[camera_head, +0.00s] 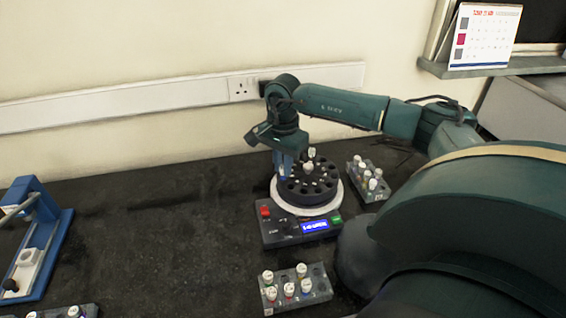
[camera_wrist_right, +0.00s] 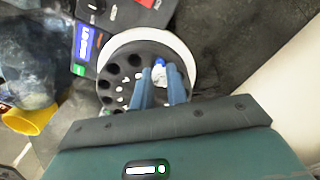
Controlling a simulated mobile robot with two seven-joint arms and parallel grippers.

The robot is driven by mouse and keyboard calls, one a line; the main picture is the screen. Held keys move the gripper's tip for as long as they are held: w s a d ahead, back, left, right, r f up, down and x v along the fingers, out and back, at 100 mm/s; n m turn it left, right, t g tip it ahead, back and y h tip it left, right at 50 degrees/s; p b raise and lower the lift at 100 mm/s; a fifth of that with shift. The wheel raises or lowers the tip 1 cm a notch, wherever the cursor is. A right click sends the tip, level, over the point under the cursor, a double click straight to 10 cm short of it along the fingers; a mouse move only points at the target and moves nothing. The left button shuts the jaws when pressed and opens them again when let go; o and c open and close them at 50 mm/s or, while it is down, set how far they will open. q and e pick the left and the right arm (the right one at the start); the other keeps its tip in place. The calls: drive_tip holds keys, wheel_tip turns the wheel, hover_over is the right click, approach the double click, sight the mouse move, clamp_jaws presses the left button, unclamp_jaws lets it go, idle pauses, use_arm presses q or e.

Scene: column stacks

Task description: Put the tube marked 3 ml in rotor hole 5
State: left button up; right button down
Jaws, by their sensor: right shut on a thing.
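The dark round rotor (camera_head: 322,196) sits on a white-rimmed base behind a control box. It also shows in the wrist view (camera_wrist_right: 113,72), with a ring of holes and small white marks. My right gripper (camera_head: 284,172) points down over the rotor's left side. In the wrist view its two blue fingers (camera_wrist_right: 161,76) are shut on a tube with a white and blue top (camera_wrist_right: 159,66), at the rotor's holes. I cannot read its marking, nor tell how deep it sits. A pale-capped tube (camera_head: 311,153) stands at the rotor's back. My left gripper is out of view.
The control box (camera_head: 283,236) has a lit blue display. Tube racks stand in front (camera_head: 316,297) and at the right (camera_head: 373,193); another is cut off at lower left (camera_head: 92,311). A blue device (camera_head: 52,240) stands far left. The table between is clear. My right arm fills the right side.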

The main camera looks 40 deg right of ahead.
drive_tip(key=shift+f+b, duration=0.35)
drive_tip(key=shift+f, duration=0.25)
drive_tip(key=c, duration=1)
unclamp_jaws()
drive_tip(key=shift+r, duration=0.1)
drive_tip(key=shift+r+p, duration=1.1)
drive_tip(key=shift+r, duration=0.35)
drive_tip(key=shift+r+p, duration=1.05)
drive_tip(key=shift+r, duration=0.5)
